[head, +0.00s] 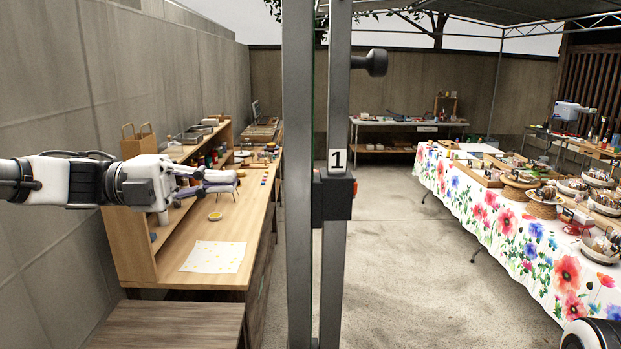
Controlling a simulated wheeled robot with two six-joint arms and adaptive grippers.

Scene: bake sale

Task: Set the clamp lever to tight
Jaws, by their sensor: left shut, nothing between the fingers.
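A dark clamp block (334,196) sits on the grey metal post in the middle of the head view, below a white label (338,159) marked 1. A small orange part shows at its right edge; I cannot tell whether this is the lever, or how the lever is set. My left gripper (218,180) reaches in from the left, over the wooden counter. It is shut and empty, to the left of the clamp and apart from it. Only a piece of my right arm shows at the bottom right corner; its gripper is out of view.
Two upright posts (298,120) split the view, with a black knob (375,62) high on the right one. A wooden counter (245,215) stands left. A table with a flowered cloth (530,250) stands right. The floor (400,280) between is clear.

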